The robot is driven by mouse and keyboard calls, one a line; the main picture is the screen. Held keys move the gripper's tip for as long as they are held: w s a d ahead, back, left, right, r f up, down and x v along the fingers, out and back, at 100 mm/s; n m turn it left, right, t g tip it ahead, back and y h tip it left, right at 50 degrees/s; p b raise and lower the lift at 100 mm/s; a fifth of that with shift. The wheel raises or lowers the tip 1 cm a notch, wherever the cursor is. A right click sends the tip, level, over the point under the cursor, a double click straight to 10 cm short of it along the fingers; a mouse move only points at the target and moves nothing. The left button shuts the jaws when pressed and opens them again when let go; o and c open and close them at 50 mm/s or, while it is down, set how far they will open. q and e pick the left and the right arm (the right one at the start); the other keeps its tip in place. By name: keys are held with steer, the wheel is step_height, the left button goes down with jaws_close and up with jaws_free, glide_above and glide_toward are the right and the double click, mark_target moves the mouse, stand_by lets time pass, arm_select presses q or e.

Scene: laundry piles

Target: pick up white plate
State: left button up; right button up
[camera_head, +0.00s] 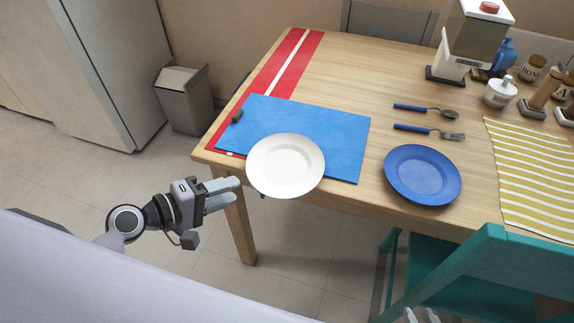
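The white plate (285,166) is round and shows at the near left part of the table. It overlaps a blue placemat (335,137), and its near rim reaches past the table's front edge. Whether it rests flat is hard to tell. My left gripper (238,193) is left of the plate, in front of the table edge, with its fingers pointing at the plate's left rim. The fingers look a little apart with nothing between them. Only the grey tips of my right gripper (421,315) show at the bottom edge; their opening is unclear.
A blue plate (422,174), a fork (430,131) and a spoon (425,110) lie to the right on the wooden table (352,75). A teal chair (485,268) stands at the front right. A grey bin (186,100) is at the back left.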

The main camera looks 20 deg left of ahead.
mark_target(263, 182)
arm_select(q)
steer(key=x, duration=0.6)
steer(key=shift+s+d, duration=0.1)
steer(key=shift+s, duration=0.1)
jaws_close()
